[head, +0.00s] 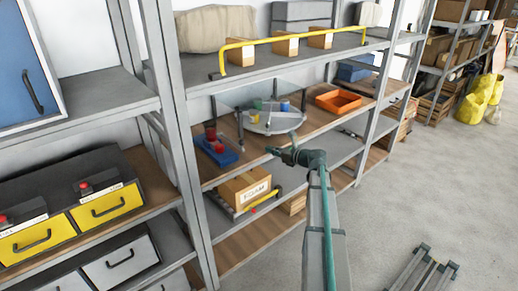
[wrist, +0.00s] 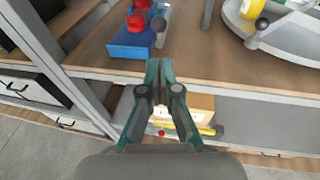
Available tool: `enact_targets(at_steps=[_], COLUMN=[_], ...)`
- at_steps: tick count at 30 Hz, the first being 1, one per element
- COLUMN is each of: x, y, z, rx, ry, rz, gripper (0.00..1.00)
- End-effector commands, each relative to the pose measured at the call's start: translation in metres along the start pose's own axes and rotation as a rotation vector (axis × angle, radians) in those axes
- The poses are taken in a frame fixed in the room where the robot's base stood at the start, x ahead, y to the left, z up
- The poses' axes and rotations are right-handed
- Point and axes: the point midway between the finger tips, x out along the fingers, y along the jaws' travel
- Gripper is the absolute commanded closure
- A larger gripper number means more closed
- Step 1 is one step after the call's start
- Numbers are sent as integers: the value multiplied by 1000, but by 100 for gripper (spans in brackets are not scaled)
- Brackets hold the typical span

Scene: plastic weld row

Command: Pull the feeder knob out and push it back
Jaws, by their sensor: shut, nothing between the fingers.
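My gripper (head: 271,151) is shut and empty, in the air in front of the shelf rack. In the wrist view its fingers (wrist: 159,66) point at the front edge of the middle shelf. No part is clearly marked as the feeder knob. A blue block (head: 216,149) with red parts stands on the middle shelf, left of my gripper. A small red knob (wrist: 161,133) shows below, partly behind my fingers, near a yellow bar.
A round grey turntable (head: 272,122) stands behind my gripper, with an orange tray (head: 338,101) to its right. A labelled cardboard box (head: 245,190) sits on the lower shelf. A rack upright (head: 178,130) stands left. The floor at right is largely open.

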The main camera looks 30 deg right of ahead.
Motion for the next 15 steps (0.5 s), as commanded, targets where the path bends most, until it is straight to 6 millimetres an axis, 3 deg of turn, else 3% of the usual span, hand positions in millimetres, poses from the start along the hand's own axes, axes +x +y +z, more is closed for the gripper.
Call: enact_targets(at_steps=[15], x=[97], y=[0], z=[3], rx=[0], ry=[0], rz=[4], gripper=[100])
